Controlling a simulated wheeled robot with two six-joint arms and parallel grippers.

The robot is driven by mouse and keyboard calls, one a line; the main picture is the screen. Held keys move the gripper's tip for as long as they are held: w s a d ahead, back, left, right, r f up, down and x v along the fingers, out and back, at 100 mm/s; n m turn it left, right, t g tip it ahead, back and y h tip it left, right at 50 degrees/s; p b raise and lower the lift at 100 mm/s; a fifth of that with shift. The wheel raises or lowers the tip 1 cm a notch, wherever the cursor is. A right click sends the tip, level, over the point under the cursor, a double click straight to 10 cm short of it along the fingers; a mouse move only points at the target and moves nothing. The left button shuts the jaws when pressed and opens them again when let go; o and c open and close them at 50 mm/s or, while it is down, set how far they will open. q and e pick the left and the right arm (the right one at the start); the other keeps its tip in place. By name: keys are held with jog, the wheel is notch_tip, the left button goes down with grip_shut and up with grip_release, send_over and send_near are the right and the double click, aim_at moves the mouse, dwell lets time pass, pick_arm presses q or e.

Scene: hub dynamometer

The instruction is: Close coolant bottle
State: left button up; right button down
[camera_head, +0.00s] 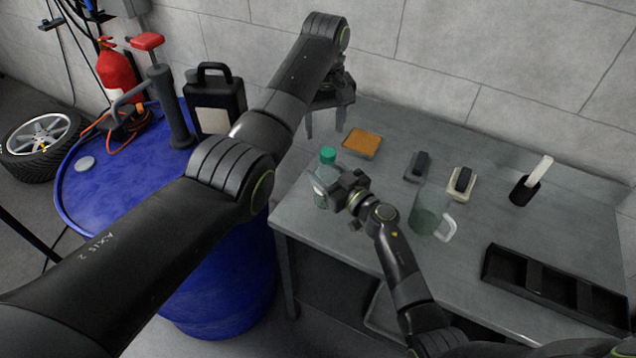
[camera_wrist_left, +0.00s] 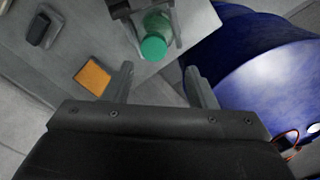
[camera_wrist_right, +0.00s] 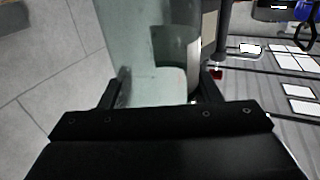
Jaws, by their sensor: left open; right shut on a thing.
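The coolant bottle (camera_head: 321,193) is pale and translucent, and it is near the left end of the grey table. A green cap (camera_head: 328,155) is at its top; I cannot tell how tightly it sits. My right gripper (camera_head: 338,192) is shut on the bottle's body, which fills the space between its fingers in the right wrist view (camera_wrist_right: 150,60). My left gripper (camera_head: 326,122) is open and empty, above and behind the cap. In the left wrist view the cap (camera_wrist_left: 153,47) lies just ahead of the open fingers. I cannot tell whether the bottle touches the table.
An orange sponge-like block (camera_head: 362,142) lies behind the bottle. A clear jug (camera_head: 428,212), two dark blocks, a black cup (camera_head: 524,190) and a black tray (camera_head: 555,285) stand to the right. A blue drum (camera_head: 120,195) with a black canister (camera_head: 214,98) stands left of the table.

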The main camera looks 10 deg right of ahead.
aim_at(323, 152)
pick_arm(q)
notch_tip(323, 152, down, 7)
jog(key=shift+r, duration=0.2)
jog(key=shift+c, duration=0.2)
jog(key=shift+a, duration=0.15)
jog(key=c, duration=0.9)
jog(key=m, duration=0.5)
jog(key=shift+a+f, duration=0.1)
jog(key=shift+f, duration=0.05)
jog(key=shift+c, duration=0.3)
jog(key=o, duration=1)
jog(key=shift+o, duration=0.7)
jog(key=shift+s, duration=0.1)
jog(key=shift+d, duration=0.25)
notch_tip(323, 152, up, 8)
jog(key=a, duration=0.1)
